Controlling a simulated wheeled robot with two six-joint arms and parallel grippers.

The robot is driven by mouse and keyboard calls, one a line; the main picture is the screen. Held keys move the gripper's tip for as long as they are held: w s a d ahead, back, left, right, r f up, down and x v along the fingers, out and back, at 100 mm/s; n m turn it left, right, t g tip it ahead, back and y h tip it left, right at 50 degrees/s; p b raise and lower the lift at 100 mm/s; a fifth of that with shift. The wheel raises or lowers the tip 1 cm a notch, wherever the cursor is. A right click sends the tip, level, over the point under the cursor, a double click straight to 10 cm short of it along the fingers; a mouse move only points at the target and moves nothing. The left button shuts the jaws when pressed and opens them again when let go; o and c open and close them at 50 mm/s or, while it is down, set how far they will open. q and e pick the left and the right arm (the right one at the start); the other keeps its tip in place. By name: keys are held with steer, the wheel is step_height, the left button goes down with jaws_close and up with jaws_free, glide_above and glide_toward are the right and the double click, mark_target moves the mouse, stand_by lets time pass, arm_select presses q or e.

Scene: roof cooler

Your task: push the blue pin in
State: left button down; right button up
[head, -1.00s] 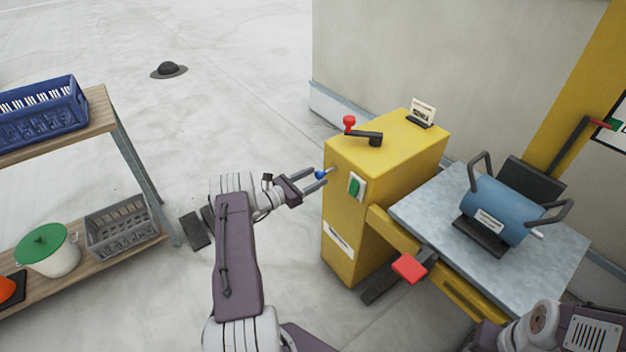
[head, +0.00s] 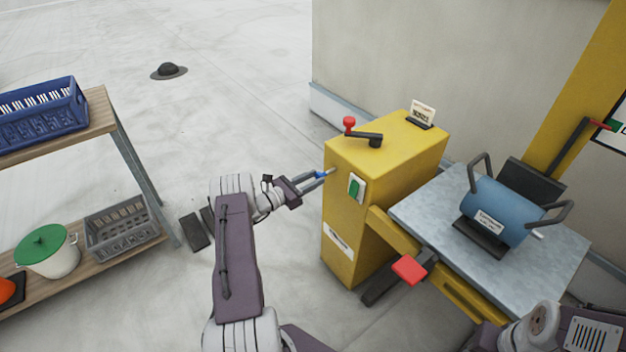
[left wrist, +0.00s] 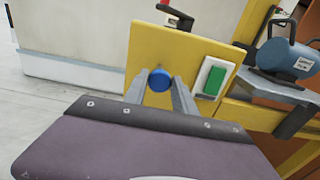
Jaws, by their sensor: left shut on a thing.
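The blue pin (head: 320,174) sticks out of the left side face of the yellow machine (head: 345,225), with a bare metal shank showing between its blue head and the yellow face. My left gripper (head: 318,178) is shut on the pin's head. In the left wrist view the round blue head (left wrist: 158,80) sits between the two grey fingers, in front of the yellow panel. My right arm shows at the lower right of the head view, but its gripper is out of view.
A green switch (head: 356,187) is close beside the pin. A red-knobbed crank (head: 362,132) is on the machine top. A red pedal (head: 409,267) juts out below. A blue cylinder (head: 497,210) with handles rests on the grey table (head: 425,215). Shelves with crates (head: 125,228) stand left.

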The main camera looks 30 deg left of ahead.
mark_target(317, 177)
arm_select(q)
steer(key=shift+w, duration=0.1)
stand_by(0.7)
steer(key=shift+w+d+f+b, duration=0.1)
steer(key=shift+w+d+b, duration=0.1)
steer(key=shift+w+b, duration=0.2)
steer(key=b+x, duration=0.1)
steer(key=x, duration=0.1)
steer(key=shift+w+d, duration=0.1)
steer(key=shift+w, duration=0.2)
steer(key=shift+r, duration=0.25)
steer(key=c, duration=1.2)
jaws_free()
steer(key=shift+o, duration=0.8)
steer(key=shift+w+d+f, duration=0.1)
